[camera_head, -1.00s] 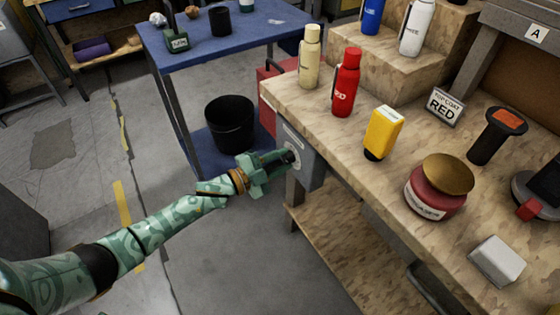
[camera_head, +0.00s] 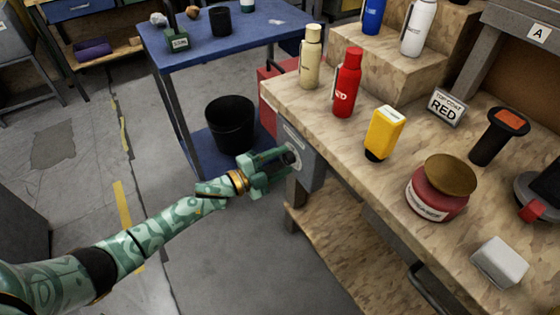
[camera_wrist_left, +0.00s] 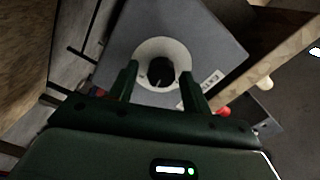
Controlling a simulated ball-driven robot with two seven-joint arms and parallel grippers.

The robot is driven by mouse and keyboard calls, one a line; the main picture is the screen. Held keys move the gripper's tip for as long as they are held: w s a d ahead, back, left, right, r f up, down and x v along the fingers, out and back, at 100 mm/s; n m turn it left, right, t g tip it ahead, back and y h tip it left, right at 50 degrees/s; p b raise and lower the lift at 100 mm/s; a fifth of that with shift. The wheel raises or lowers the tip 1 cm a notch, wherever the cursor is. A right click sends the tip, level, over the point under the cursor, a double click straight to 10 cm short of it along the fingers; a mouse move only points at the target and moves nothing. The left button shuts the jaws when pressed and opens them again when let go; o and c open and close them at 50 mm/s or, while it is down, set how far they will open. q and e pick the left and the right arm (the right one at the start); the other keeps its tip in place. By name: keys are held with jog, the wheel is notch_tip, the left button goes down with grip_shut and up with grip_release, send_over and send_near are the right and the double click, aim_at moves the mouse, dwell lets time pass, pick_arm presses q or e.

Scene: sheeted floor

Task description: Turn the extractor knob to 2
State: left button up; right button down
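The extractor knob (camera_wrist_left: 160,71) is dark and round and sits in the middle of a white dial disc (camera_wrist_left: 148,46) on a grey box. The dial's numbers cannot be read. The box (camera_head: 297,142) shows at the left end of the workbench in the head view, with the knob partly hidden by the gripper. My left gripper (camera_head: 280,159) is at the box front. In the left wrist view its two fingers stand apart on either side of the knob, with white dial visible between each finger and the knob. My right gripper is not in view.
The camouflage-patterned bench (camera_head: 345,160) holds a red bottle (camera_head: 345,85), a cream bottle (camera_head: 310,58), a yellow container (camera_head: 381,132) and a red jar (camera_head: 430,195). A blue table (camera_head: 265,32) and a black bin (camera_head: 230,122) stand behind. The grey floor left of the bench is clear.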

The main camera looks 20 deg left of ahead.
pick_arm(q)
jog(key=shift+r, duration=0.1)
dwell(0.3)
jog(key=shift+s+a, duration=0.25)
jog(key=shift+s, duration=0.05)
jog(key=p+v, duration=0.3)
jog(key=v, duration=1.2)
jog(key=shift+s+a+p, duration=0.2)
jog(key=shift+p, duration=0.15)
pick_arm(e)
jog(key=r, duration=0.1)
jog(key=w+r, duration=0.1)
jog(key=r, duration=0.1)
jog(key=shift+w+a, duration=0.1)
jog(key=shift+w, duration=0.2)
